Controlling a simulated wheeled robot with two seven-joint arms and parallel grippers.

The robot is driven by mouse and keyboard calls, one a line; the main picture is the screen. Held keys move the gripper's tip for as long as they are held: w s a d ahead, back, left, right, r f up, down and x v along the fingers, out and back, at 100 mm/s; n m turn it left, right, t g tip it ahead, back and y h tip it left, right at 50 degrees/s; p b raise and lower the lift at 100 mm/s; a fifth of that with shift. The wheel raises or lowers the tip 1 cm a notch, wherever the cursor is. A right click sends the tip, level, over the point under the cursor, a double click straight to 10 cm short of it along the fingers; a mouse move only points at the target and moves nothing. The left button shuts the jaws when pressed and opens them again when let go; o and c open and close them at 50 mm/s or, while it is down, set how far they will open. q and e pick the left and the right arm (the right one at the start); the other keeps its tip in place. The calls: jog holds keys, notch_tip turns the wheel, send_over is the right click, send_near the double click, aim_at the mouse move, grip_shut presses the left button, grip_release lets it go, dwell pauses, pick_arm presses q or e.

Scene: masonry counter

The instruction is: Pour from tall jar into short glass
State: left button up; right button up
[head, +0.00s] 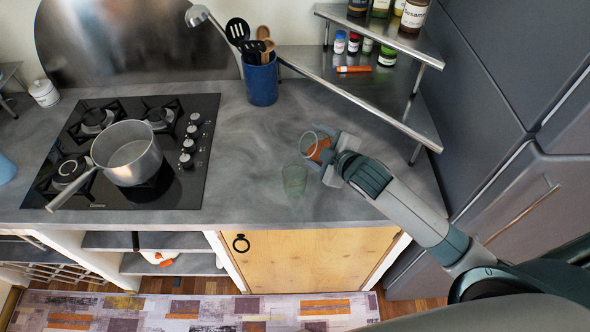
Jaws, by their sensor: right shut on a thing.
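My right gripper (329,152) comes in from the right and is shut on the tall jar (311,142), a clear vessel with something orange-brown in it. The jar is tilted, with its round mouth toward the upper left. The short glass (294,180), a pale green see-through tumbler, stands upright on the grey counter. It is just below and left of the jar in the picture. I cannot tell whether any contents have left the jar. My left gripper is not in view.
A blue utensil pot (262,82) stands behind on the counter. A black hob (188,185) with a steel saucepan (127,150) is at left. A metal corner shelf (392,110) with small jars is at back right. Counter between hob and glass is clear.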

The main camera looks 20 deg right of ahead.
jog(key=shift+s+r, duration=0.15)
jog(key=shift+r, duration=0.15)
jog(key=shift+w+d+n, duration=0.1)
jog(key=shift+w+n, duration=0.1)
jog(key=shift+n, duration=0.1)
jog(key=shift+s+r, duration=0.2)
jog(key=shift+w+h, duration=0.2)
jog(key=shift+h, duration=0.1)
